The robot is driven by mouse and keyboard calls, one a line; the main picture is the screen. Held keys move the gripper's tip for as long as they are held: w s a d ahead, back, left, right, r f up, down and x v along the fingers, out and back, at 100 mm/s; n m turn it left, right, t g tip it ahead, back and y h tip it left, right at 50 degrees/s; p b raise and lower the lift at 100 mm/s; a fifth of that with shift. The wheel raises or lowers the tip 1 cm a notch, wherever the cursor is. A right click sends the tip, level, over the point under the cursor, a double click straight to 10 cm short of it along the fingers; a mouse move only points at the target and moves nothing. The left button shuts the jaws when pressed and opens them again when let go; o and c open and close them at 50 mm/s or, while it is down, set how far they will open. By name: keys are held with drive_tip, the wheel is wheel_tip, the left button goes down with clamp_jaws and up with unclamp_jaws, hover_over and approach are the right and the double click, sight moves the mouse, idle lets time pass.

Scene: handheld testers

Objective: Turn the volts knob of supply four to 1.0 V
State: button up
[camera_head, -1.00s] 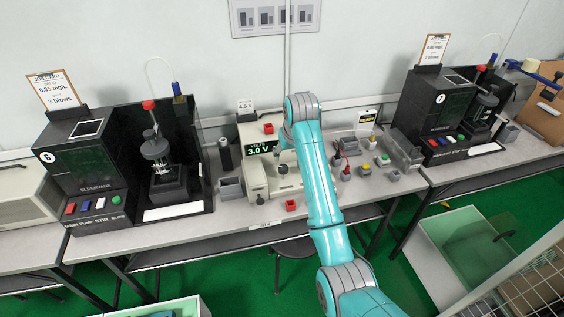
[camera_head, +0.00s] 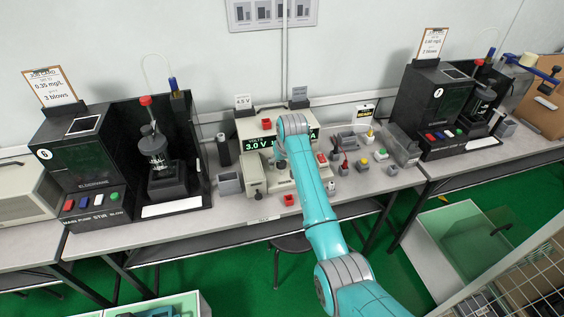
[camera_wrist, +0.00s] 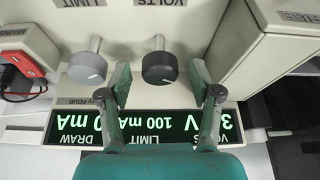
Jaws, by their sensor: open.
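Supply four (camera_head: 245,124) stands mid-bench in the head view, partly hidden by my arm. Its green display (camera_head: 257,144) reads 3.0 V there. The wrist view shows the supply upside down, with its display (camera_wrist: 140,127) showing a 3 for volts, limit 100 mA and draw 0 mA. The dark volts knob (camera_wrist: 160,66) sits under the VOLTS label. My gripper (camera_wrist: 160,80) is open, with one green-grey fingertip on each side of this knob; contact cannot be told. The lighter grey limit knob (camera_wrist: 87,67) lies outside the fingers, left in the wrist view.
A beige case wall (camera_wrist: 262,55) rises close on the right in the wrist view. Black test stations (camera_head: 90,165) and (camera_head: 430,105) flank the supply; small parts lie on the bench.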

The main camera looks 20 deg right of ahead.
drive_tip(key=c, duration=1.1)
drive_tip(key=shift+c, duration=0.2)
drive_tip(key=n+y, duration=0.1)
drive_tip(key=n, duration=0.3)
drive_tip(key=shift+d, duration=0.15)
drive_tip(key=n+g+y, duration=0.1)
drive_tip(key=n, duration=0.2)
drive_tip(key=shift+w+n+y, duration=0.1)
drive_tip(key=shift+n+y, duration=0.3)
drive_tip(key=n+g, duration=0.1)
drive_tip(key=n, duration=0.2)
drive_tip(key=shift+w+d+n+y, duration=0.1)
drive_tip(key=shift+n+y, duration=0.2)
drive_tip(key=shift+y, duration=0.1)
drive_tip(key=shift+w+n+g+y, duration=0.15)
drive_tip(key=shift+n+g, duration=0.35)
drive_tip(key=shift+n, duration=0.55)
drive_tip(key=shift+s+n+g+y, duration=0.15)
drive_tip(key=shift+n+g, duration=0.35)
drive_tip(key=shift+n, duration=0.55)
drive_tip(key=shift+w, duration=0.1)
